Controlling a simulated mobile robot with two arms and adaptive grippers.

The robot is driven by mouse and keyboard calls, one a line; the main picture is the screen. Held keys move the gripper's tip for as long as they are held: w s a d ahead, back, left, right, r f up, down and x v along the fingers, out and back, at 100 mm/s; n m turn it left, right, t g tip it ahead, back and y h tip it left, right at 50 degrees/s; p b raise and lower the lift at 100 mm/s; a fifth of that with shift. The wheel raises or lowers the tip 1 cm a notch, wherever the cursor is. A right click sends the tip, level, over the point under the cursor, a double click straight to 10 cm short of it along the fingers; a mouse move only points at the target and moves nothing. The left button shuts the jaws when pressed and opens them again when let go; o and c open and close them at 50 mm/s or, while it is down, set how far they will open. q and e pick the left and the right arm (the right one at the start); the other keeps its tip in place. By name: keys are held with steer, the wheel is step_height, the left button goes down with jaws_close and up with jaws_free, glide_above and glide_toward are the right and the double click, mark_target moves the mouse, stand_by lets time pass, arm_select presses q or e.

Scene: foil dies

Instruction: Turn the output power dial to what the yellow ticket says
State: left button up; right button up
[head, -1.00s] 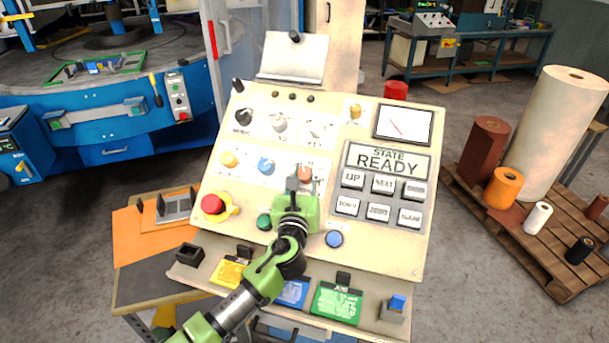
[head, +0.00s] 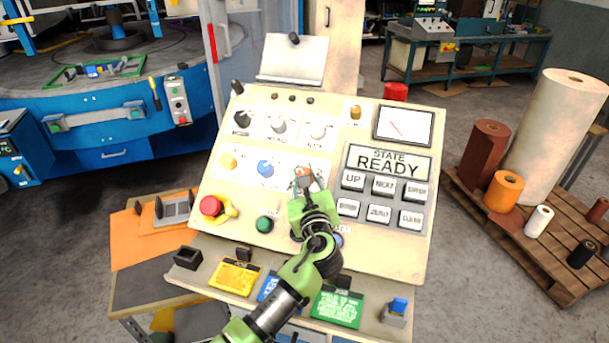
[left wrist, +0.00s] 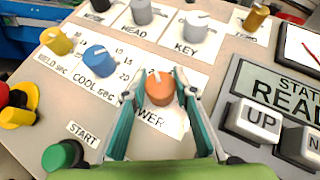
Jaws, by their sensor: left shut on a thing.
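The output power dial is an orange knob (left wrist: 159,88) with a white pointer mark on a white plate reading "...WER" in the left wrist view. It also shows in the head view (head: 304,173), just beyond my gripper. My left gripper (left wrist: 160,90) has its two teal fingers on either side of the knob, shut on it; it shows in the head view too (head: 306,182). The scale numbers around this knob are mostly hidden by the fingers. The yellow ticket (head: 235,278) lies on the lower ledge; its writing is too small to read. My right gripper is not in view.
A blue knob (left wrist: 100,60) and a yellow knob (left wrist: 57,41) sit left of the dial. UP button (left wrist: 254,121) is close on the right. A red emergency button (head: 211,206) and green START button (head: 265,224) are nearby. Blue and green tickets (head: 337,308) lie beside the yellow one.

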arm_select(q)
steer(key=o, duration=1.1)
steer(key=s+d, duration=0.1)
steer(key=s, duration=1.1)
steer(key=shift+d+r, duration=0.25)
